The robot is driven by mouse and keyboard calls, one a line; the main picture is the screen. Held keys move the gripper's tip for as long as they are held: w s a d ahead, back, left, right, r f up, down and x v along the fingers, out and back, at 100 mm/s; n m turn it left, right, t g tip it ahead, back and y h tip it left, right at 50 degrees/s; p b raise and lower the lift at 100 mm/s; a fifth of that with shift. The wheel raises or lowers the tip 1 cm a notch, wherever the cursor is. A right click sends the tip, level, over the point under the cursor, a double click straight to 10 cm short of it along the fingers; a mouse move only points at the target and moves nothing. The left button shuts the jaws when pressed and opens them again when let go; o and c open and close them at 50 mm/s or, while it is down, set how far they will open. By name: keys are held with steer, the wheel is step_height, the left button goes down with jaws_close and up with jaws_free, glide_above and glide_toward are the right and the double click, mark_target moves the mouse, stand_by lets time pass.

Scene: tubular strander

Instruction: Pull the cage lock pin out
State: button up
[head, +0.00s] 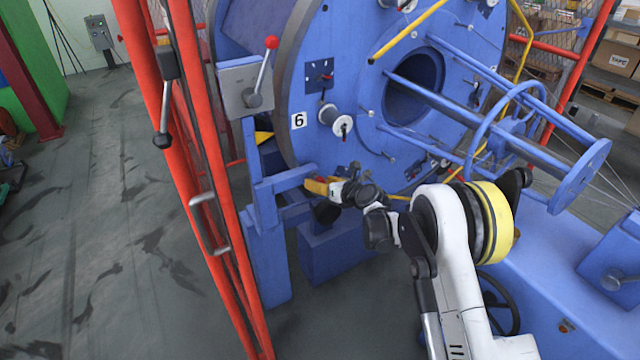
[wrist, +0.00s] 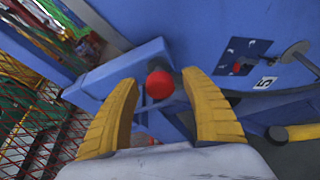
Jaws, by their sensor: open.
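A red round knob (wrist: 160,85), which looks like the head of the cage lock pin, sits at a blue bracket (wrist: 120,68) beside the blue cage disc in the wrist view. My gripper (wrist: 158,77) is open, with one yellow finger on each side of the knob. Gaps show between the knob and both fingers. In the head view my gripper (head: 318,186) is at the blue bracket arm (head: 282,179) low on the disc's left side. There the knob cannot be clearly made out, and the pin's shaft is hidden in both views.
The large blue disc (head: 345,70) bears a plate marked 6 (head: 298,121) and several spindles. A lever with a red ball (head: 271,43) stands above the bracket. Orange fence posts (head: 205,130) rise at the left. Open floor (head: 90,220) lies beyond them.

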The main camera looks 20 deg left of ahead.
jaws_close()
steer(key=shift+s+d, duration=1.15)
steer(key=shift+d, duration=0.15)
steer(key=shift+f, duration=0.1)
jaws_free()
steer(key=v, duration=1.2)
